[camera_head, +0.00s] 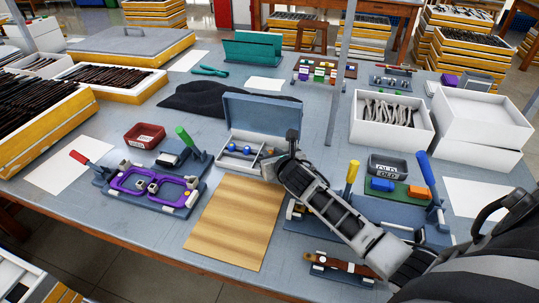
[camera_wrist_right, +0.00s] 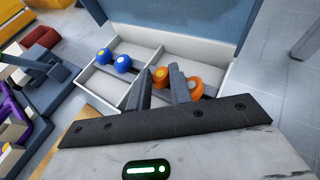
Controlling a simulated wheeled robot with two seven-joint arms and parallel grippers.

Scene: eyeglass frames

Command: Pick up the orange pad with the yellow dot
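The open box (camera_head: 225,137) has a raised blue lid and a divided tray. In the right wrist view, two blue pads (camera_wrist_right: 112,60) lie in its left compartment. Two orange pads lie in the right compartment: one orange pad (camera_wrist_right: 160,76) shows a yellow dot, the other orange pad (camera_wrist_right: 196,88) shows a paler dot. My right gripper (camera_wrist_right: 164,84) is open over this compartment. The first orange pad shows in the gap between its fingers, with no clear contact. The other is partly hidden behind the right finger. In the head view, my right gripper (camera_head: 272,160) covers much of this compartment. My left gripper is out of view.
A wooden board (camera_head: 235,225) lies in front of the box. A fixture with purple frames (camera_head: 150,187) and a red bin (camera_head: 145,136) are to the left. A dark bin (camera_head: 388,167) and upright yellow and blue handles stand to the right. A thin post (camera_head: 340,85) rises behind.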

